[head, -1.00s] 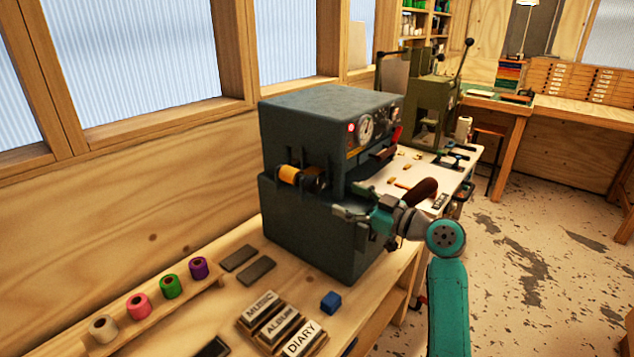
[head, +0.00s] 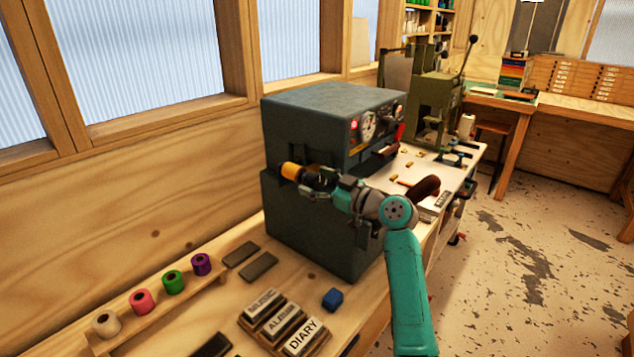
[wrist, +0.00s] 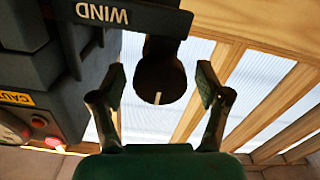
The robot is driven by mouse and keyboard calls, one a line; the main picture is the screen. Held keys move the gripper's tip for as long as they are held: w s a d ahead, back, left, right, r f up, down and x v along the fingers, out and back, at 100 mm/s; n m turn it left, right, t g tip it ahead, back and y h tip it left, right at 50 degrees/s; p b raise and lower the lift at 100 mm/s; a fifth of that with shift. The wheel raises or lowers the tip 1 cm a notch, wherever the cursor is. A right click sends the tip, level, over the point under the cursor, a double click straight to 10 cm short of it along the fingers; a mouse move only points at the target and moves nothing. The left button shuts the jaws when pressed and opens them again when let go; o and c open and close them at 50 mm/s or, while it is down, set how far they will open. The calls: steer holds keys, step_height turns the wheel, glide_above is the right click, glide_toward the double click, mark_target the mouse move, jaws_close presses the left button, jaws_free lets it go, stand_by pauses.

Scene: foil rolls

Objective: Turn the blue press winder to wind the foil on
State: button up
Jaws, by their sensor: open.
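The blue-grey press (head: 312,225) stands on the bench with a gold foil roll (head: 290,171) at its side. The dark winder knob (wrist: 160,80) shows in the wrist view, round with a pale mark on its face, below the WIND label (wrist: 102,13). My gripper (wrist: 159,84) is open, with one finger on each side of the knob and a gap on both sides. In the head view my gripper (head: 328,187) is at the press's side, close to the foil roll, and hides much of the knob.
A wooden rack with white, pink, green and purple rolls (head: 141,301) lies at the lower left. Title blocks (head: 281,324), a small blue block (head: 332,299) and dark bars (head: 258,267) lie on the bench. An olive hand press (head: 435,105) stands behind.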

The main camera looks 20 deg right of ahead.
steer(key=c, duration=1.2)
steer(key=shift+m, duration=0.4)
steer(key=m, duration=0.4)
steer(key=shift+m, duration=0.3)
steer(key=m, duration=0.4)
steer(key=shift+m, duration=0.3)
steer(key=m, duration=0.5)
steer(key=shift+m, duration=2.4)
